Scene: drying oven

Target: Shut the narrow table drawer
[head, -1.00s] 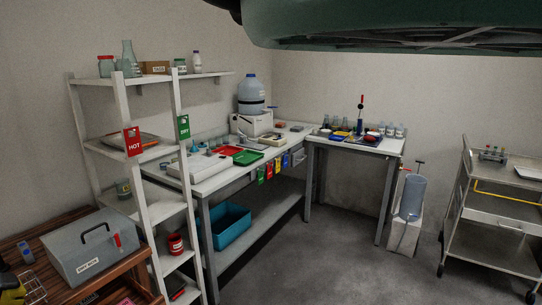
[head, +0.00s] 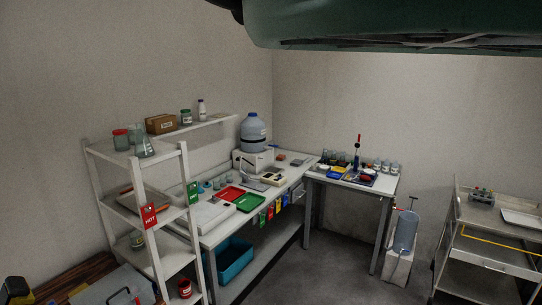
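A long narrow white table (head: 218,235) runs along the left wall to the corner. A small grey drawer front (head: 299,193) shows under its top at the far right end, near where it meets a second white table (head: 345,179). The drawer is small in the head view, and I cannot tell how far it stands open. My gripper is not in view. Only a dark green part of my own body shows across the top.
A white shelf rack (head: 167,232) stands in front of the table's left end, with a grey box (head: 112,288) near it. A trolley (head: 490,245) stands at right. A blue bottle (head: 405,232) on a stand is beside the second table. The middle floor (head: 335,265) is clear.

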